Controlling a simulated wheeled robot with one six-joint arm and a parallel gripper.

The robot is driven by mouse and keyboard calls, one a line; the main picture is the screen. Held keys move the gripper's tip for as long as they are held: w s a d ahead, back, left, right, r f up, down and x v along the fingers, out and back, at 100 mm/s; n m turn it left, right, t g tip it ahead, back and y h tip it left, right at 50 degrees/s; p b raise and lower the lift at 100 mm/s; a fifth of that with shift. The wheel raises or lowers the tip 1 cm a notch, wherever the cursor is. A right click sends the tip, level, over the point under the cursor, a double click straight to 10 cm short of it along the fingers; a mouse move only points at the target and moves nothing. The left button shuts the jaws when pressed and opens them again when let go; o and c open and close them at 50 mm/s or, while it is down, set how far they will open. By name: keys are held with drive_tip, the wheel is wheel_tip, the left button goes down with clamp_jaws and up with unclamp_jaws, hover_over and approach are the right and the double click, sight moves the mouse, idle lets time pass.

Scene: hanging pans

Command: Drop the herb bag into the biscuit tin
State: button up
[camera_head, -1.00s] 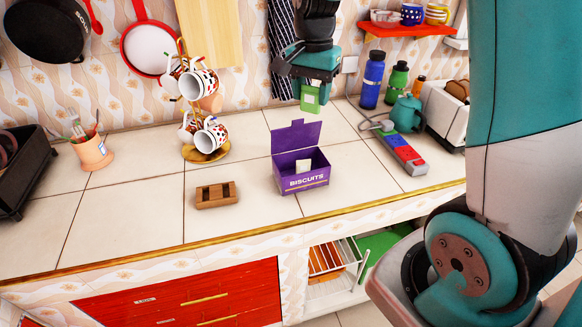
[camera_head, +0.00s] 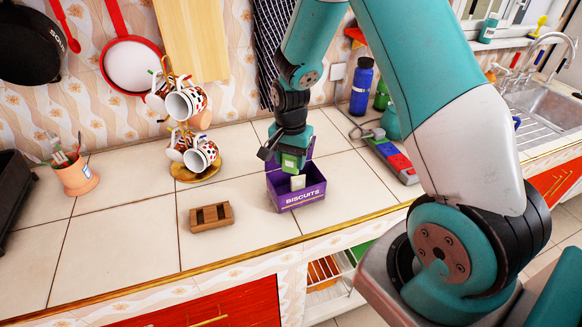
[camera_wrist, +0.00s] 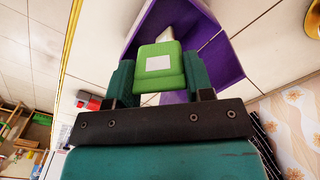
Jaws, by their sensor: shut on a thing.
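The herb bag (camera_head: 289,162) is a small green packet with a pale label. My gripper (camera_head: 291,158) is shut on it and holds it over the purple biscuit tin (camera_head: 301,198). The tin stands on the counter with its lid raised at the back, partly hidden behind my gripper. A small cream item (camera_head: 298,182) shows inside the tin. In the wrist view the bag (camera_wrist: 159,68) sits between my gripper's fingers (camera_wrist: 160,82), with the purple tin (camera_wrist: 215,62) beyond it. I cannot tell the exact height of the bag above the tin.
A wooden block with slots (camera_head: 211,217) lies left of the tin. A mug tree (camera_head: 190,150) stands behind it on the left. A red and blue box (camera_head: 394,158) and a blue bottle (camera_head: 361,88) are to the right. The counter front is clear.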

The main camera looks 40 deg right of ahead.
sight(291, 172)
wheel_tip(291, 172, down, 4)
drive_tip(key=shift+f+p, duration=0.25)
drive_tip(key=shift+p, duration=0.25)
drive_tip(key=shift+f, duration=0.1)
drive_tip(key=shift+f+b, duration=0.4)
drive_tip(key=o, duration=0.9)
drive_tip(key=shift+r, duration=0.1)
